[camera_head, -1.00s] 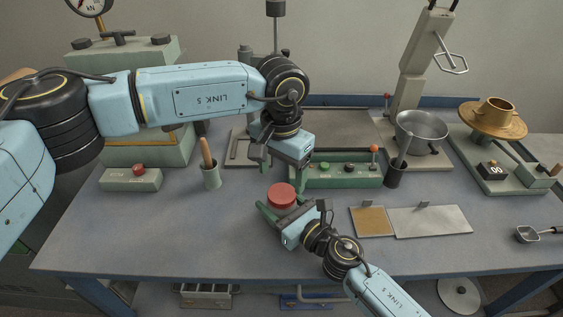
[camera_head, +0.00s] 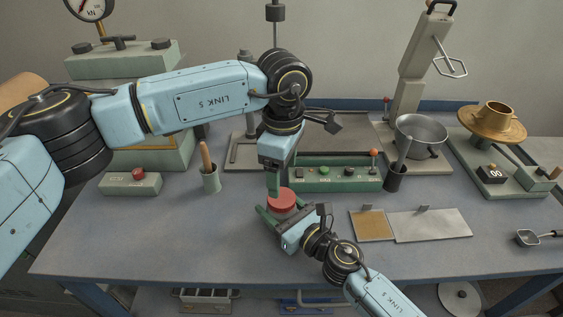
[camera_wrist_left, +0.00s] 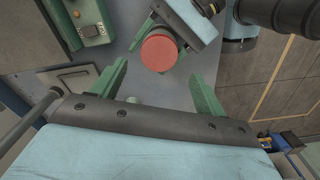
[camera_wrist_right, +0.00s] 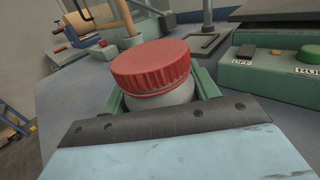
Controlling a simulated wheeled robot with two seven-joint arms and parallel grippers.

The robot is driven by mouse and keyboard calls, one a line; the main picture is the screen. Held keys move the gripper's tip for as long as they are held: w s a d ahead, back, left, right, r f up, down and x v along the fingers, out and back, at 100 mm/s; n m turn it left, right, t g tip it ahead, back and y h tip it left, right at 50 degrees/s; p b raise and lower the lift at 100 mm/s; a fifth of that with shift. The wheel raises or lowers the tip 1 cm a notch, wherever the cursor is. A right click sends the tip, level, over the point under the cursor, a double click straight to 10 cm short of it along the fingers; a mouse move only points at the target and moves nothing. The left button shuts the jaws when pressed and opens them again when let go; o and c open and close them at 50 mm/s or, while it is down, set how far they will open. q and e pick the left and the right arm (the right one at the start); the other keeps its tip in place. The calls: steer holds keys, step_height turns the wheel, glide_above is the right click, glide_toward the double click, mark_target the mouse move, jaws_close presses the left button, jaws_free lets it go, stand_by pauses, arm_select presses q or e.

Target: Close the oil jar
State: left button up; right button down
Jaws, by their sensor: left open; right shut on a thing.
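The oil jar is a pale jar with a ribbed red lid (camera_head: 281,199). It stands on the bench in the middle of the head view. In the right wrist view the lid (camera_wrist_right: 150,66) sits on top of the pale jar body (camera_wrist_right: 165,98). My right gripper (camera_head: 272,218) is shut on the jar body from the front. My left gripper (camera_head: 274,186) is open just above the lid and points down. In the left wrist view the red lid (camera_wrist_left: 159,53) lies between and beyond the green fingers. I cannot tell how tightly the lid sits.
A green button panel (camera_head: 338,175) stands close behind the jar. A cup with a wooden handle (camera_head: 211,178) and a control box (camera_head: 131,183) stand to the left. The bench's front left is clear.

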mark_target(281, 197)
arm_select(q)
steer(key=n, duration=0.3)
steer(key=shift+r+n, duration=0.15)
steer(key=shift+n, duration=0.15)
steer(key=n, duration=0.5)
steer(key=shift+r+n, duration=0.2)
steer(key=shift+n, duration=0.1)
steer(key=n, duration=0.3)
steer(key=shift+r+n, duration=0.15)
steer(key=shift+n, duration=0.15)
steer(key=n, duration=0.5)
steer(key=shift+w+a+r, duration=0.1)
steer(key=shift+r, duration=0.1)
steer(key=shift+f, duration=0.1)
steer(key=shift+f, duration=3.95)
steer(key=shift+c, duration=0.4)
